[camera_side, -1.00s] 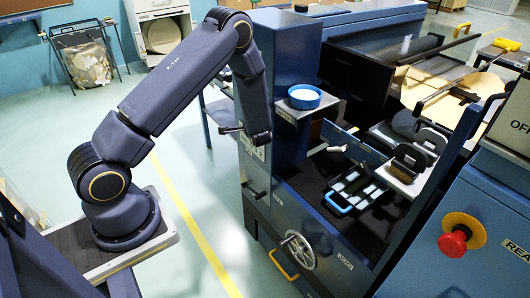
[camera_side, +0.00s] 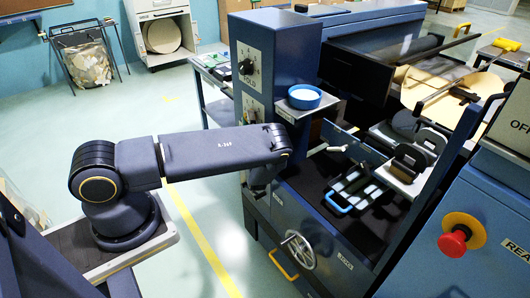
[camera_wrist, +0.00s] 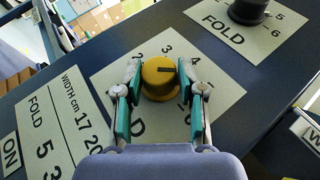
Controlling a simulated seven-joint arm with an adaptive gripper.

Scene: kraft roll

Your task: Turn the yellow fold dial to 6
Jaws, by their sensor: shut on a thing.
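The yellow fold dial (camera_wrist: 158,76) shows in the wrist view on a pale number plate (camera_wrist: 109,77) marked FOLD, partly covered. My gripper (camera_wrist: 160,82) is shut on the dial, one finger on each side. A dark mark on the dial's face points to the picture's right, slightly upward. The figures 2, 3 and 4 show above the dial; a figure at its lower right is partly hidden by the right finger, so I cannot read the setting surely.
A black knob (camera_wrist: 248,10) on another FOLD plate sits at upper right; it shows in the side view too (camera_side: 246,67). A card (camera_wrist: 60,128) left of the dial reads WIDTH cm and FOLD with numbers. A blue-rimmed dish (camera_side: 304,97) stands on a nearby shelf.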

